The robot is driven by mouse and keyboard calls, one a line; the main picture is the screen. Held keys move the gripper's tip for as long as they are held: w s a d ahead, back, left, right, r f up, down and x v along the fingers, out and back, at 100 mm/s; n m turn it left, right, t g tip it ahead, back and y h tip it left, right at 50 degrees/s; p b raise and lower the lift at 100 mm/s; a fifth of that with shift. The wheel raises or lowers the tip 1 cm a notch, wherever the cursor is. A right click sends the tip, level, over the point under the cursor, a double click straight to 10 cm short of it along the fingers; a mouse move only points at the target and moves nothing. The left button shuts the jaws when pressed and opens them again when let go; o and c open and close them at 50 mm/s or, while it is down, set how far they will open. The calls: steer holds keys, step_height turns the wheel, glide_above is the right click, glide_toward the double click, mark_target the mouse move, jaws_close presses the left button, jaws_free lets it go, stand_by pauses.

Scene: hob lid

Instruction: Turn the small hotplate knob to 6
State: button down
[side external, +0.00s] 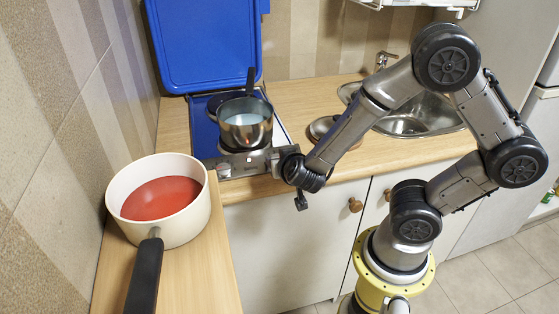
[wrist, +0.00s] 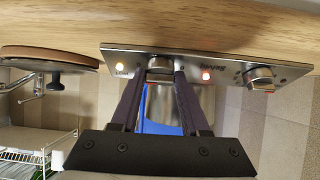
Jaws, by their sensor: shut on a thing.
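The steel hob control panel (wrist: 225,70) crosses the upper part of the wrist view, with the picture upside down. My gripper (wrist: 160,74) is shut on a metal knob (wrist: 160,62), one dark finger on each side of it. I cannot read this knob's pointer or scale. A second knob (wrist: 258,78) on the panel is free. In the side view the panel (side external: 238,166) is on the hob's front, and my gripper (side external: 279,160) reaches its right end; the fingertips are hard to make out.
A steel pot (side external: 246,134) stands on the hob below the raised blue lid (side external: 205,45). A cream pan (side external: 185,225) with red contents stands front left. A round lid (side external: 322,127) lies right of the hob.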

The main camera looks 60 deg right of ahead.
stand_by(0.3)
steer(key=shift+c, duration=2)
jaws_free()
steer(key=v, duration=1.3)
steer(key=shift+s+a+r, duration=0.2)
steer(key=shift+a+r, duration=0.05)
